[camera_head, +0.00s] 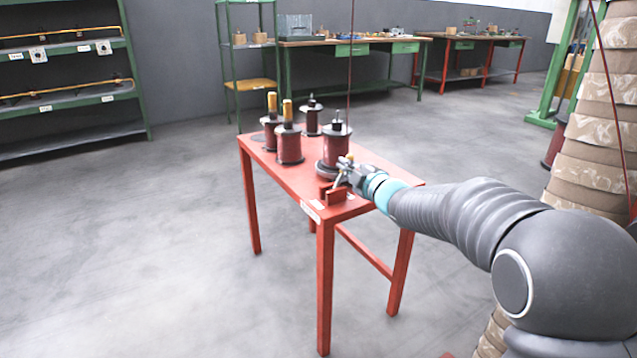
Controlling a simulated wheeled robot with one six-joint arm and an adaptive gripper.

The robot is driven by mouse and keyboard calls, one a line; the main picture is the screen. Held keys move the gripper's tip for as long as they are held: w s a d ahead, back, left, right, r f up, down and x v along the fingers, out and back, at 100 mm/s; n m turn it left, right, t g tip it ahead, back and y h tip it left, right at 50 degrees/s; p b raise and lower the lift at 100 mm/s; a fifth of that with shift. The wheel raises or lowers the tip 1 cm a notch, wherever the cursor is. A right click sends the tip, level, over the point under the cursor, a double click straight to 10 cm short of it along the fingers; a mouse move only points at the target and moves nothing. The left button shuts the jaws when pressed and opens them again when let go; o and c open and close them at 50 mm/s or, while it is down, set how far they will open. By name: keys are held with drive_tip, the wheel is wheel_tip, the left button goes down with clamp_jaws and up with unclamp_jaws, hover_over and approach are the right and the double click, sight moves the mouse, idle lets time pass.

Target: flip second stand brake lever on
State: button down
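A red stand table (290,180) stands in the middle of the view and bears several dark red wire spools. My gripper (343,178) is at the table's near right corner, in front of the nearest right spool (336,150). A small red bracket (332,194) sits on the table edge just below my gripper. A thin yellowish piece, perhaps the brake lever (338,180), shows at the fingertips; I cannot tell whether the fingers touch it. The gripper is small here and its finger opening is not clear.
Other spools stand at the table's left, two with yellow tops (288,112). A thin wire rises from the right spool. A large tan wrapped coil (595,130) stands at the right. Green shelves (70,55) and workbenches (350,42) line the back. The floor at left is clear.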

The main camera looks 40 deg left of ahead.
drive_tip(key=s+d+r+b, duration=0.1)
drive_tip(key=s+d+r, duration=0.1)
drive_tip(key=s+d, duration=0.6)
drive_tip(key=shift+d, duration=0.15)
drive_tip(key=shift+w+r, duration=0.1)
idle(0.5)
